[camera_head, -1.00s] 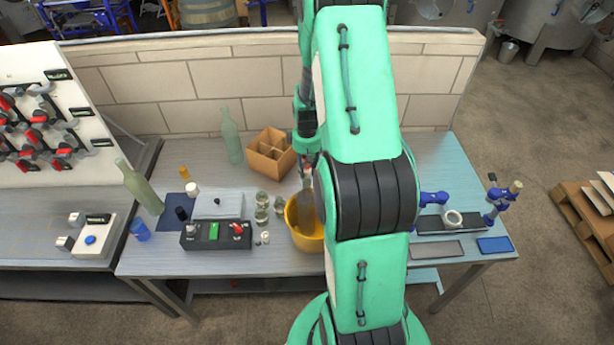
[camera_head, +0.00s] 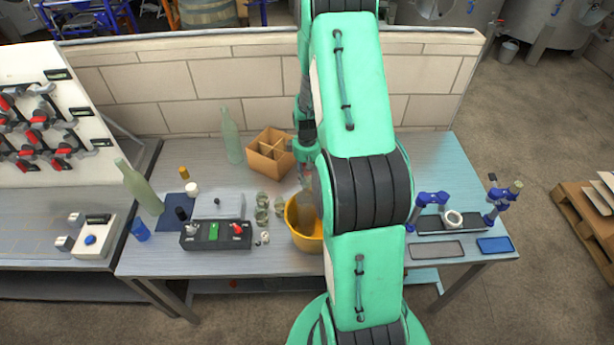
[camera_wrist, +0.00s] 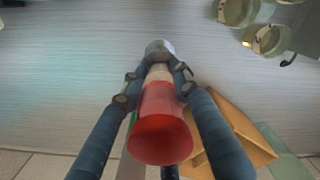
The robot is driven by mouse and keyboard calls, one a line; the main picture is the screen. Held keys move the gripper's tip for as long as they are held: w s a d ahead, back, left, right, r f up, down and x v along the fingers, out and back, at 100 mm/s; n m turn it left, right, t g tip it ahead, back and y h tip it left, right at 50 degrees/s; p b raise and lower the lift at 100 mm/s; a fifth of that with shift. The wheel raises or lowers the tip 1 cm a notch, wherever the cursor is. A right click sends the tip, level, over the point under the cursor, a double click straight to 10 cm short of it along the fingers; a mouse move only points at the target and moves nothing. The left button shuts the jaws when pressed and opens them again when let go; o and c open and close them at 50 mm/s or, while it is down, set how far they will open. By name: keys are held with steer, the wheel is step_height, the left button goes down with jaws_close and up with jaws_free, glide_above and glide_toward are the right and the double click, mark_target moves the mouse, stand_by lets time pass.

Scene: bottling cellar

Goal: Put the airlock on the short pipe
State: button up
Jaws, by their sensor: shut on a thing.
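In the wrist view my gripper (camera_wrist: 159,80) is shut on a red-bodied piece (camera_wrist: 161,120), which I take to be the airlock. Its wide red end is towards the camera, its middle is pale, and a greyish rounded end shows beyond the fingertips over the table. In the head view my arm hides the fingers and the held piece. I cannot make out the short pipe for certain.
A yellow bucket (camera_head: 304,243) is partly behind my arm. A cardboard crate (camera_head: 268,158), glass jars (camera_head: 262,215), a switch box (camera_head: 215,236) and green bottles (camera_head: 231,135) stand around it. A blue-clamped stand (camera_head: 450,225) is at right. Some tabletop between is bare.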

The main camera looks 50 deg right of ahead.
steer(key=shift+f, duration=0.15)
steer(key=o, duration=1.2)
step_height(320, 180, up, 12)
steer(key=shift+r+p, duration=0.2)
steer(key=shift+p, duration=0.1)
steer(key=shift+r, duration=0.1)
